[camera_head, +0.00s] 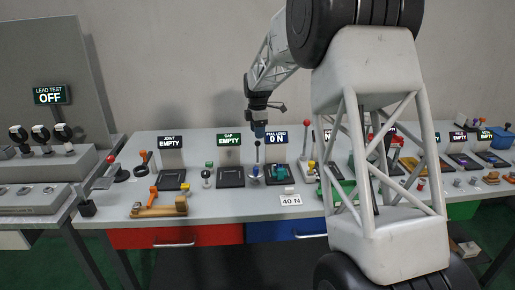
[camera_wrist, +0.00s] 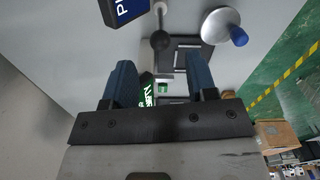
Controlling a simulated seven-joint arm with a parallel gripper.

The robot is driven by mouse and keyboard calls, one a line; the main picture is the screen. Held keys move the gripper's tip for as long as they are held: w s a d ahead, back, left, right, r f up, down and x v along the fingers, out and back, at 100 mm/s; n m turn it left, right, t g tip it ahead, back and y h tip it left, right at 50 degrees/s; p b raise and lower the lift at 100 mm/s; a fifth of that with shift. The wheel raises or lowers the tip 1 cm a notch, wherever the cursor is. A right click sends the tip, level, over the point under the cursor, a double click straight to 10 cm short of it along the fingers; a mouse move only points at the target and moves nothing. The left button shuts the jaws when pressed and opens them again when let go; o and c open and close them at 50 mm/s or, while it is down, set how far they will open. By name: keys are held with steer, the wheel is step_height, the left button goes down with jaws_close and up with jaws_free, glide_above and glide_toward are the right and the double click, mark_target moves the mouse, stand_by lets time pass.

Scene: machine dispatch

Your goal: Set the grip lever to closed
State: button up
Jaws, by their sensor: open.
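No lever carries a readable "grip" label, so I cannot tell which is the grip lever. A thin upright lever (camera_head: 257,152) on a blue-and-white base stands left of the "PULL LOAD" station, just below my gripper (camera_head: 260,131). In the wrist view my gripper (camera_wrist: 160,82) is open, with two blue fingers apart and nothing held. A dark-knobbed lever (camera_wrist: 159,40) shows beyond the fingers, and a white round part with a blue end (camera_wrist: 238,36) lies to the right.
The "PULL LOAD 0 N" sign (camera_head: 277,138) stands close to my gripper. Left of it are the "GAP EMPTY" sign (camera_head: 229,140) and the "JOINT EMPTY" sign (camera_head: 170,143). An orange-and-tan tool (camera_head: 160,206) and a "40 N" card (camera_head: 290,200) lie near the front edge.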

mark_target(258, 146)
steer(key=shift+f, duration=0.1)
steer(key=shift+f, duration=3.8)
jaws_close()
